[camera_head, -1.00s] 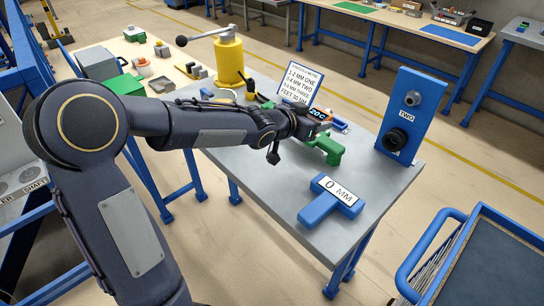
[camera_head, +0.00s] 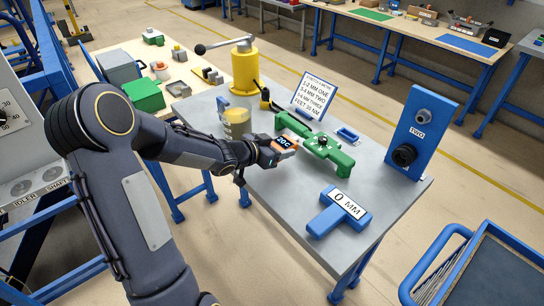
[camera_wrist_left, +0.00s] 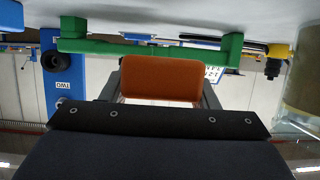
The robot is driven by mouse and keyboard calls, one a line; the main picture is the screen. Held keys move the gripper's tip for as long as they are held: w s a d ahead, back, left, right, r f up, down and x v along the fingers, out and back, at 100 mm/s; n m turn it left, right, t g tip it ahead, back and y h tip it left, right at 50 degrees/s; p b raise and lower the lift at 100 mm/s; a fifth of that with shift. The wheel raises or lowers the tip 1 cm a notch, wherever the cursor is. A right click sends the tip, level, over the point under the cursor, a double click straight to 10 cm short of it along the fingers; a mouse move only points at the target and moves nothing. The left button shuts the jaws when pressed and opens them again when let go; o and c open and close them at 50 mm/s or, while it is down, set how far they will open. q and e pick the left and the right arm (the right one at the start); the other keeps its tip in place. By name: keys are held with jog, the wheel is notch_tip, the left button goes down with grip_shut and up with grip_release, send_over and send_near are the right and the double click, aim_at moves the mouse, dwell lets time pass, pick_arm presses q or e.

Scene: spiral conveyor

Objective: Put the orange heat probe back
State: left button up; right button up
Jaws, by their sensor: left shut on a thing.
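The orange heat probe (camera_head: 284,143) has a dark display reading 20C in the head view. My left gripper (camera_head: 270,152) is shut on it and holds it over the grey table (camera_head: 262,198), just left of the green tool. In the left wrist view the probe's orange body (camera_wrist_left: 160,78) sits between the two fingers of the left gripper (camera_wrist_left: 160,92). How high the probe is above the table is hard to tell. My right gripper is not in view.
A green tool (camera_head: 322,145) lies close beside the probe. A clear yellowish jar (camera_head: 236,122) and a yellow post (camera_head: 245,68) stand behind. A sign (camera_head: 314,94), a blue stand marked TWO (camera_head: 420,118) and a blue 0 MM gauge (camera_head: 338,212) are on the table.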

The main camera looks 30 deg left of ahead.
pick_arm(q)
jog(key=shift+s+a+f, duration=0.15)
jog(key=shift+a+f, duration=0.45)
jog(key=shift+f, duration=0.15)
jog(key=f, duration=0.3)
jog(key=shift+s+a, duration=0.15)
jog(key=shift+a, duration=0.25)
jog(key=shift+f, duration=0.25)
jog(key=shift+f, duration=0.15)
jog(key=o, duration=1)
